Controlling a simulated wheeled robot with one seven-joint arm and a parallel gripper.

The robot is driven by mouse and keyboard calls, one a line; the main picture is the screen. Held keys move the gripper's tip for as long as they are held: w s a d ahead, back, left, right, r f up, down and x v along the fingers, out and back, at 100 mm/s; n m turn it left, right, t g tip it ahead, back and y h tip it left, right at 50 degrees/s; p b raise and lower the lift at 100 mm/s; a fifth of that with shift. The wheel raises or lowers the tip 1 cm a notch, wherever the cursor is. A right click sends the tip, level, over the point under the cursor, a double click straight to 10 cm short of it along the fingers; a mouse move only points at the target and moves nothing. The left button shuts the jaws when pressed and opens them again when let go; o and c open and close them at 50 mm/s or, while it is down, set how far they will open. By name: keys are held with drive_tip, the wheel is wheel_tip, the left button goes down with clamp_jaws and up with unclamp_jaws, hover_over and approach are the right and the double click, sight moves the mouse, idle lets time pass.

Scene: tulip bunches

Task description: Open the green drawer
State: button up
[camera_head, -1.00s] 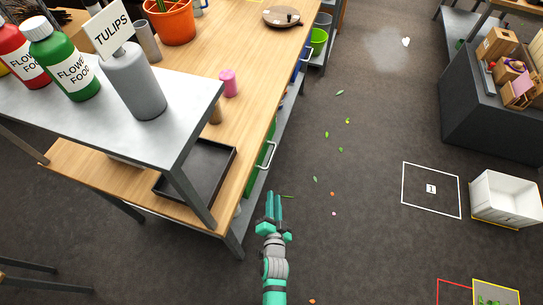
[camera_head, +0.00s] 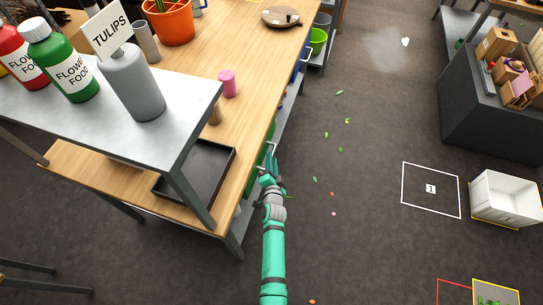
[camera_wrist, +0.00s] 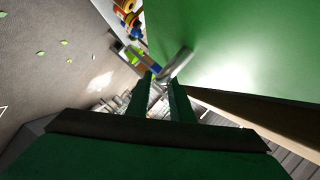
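The green drawer's front (camera_head: 262,154) is set under the wooden bench's right edge and looks closed. In the wrist view its green face (camera_wrist: 235,45) fills the upper right. Its metal handle (camera_wrist: 178,64) lies just ahead of my fingertips; in the head view part of the handle (camera_head: 271,146) shows above my gripper (camera_head: 268,168). In the wrist view my gripper (camera_wrist: 161,88) is open, with a gap between two dark green fingers. I cannot tell whether the handle bar is between the fingertips or just beyond them.
The wooden bench (camera_head: 245,100) carries a dark tray (camera_head: 205,172) and a pink cup (camera_head: 227,82). A grey metal shelf (camera_head: 185,115) stands above its near end. Open floor (camera_head: 370,235) with scattered leaves lies to the right. A white crate (camera_head: 505,195) stands at the far right.

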drive_tip(key=shift+x, duration=1.6)
drive_tip(key=shift+c, duration=0.3)
clamp_jaws()
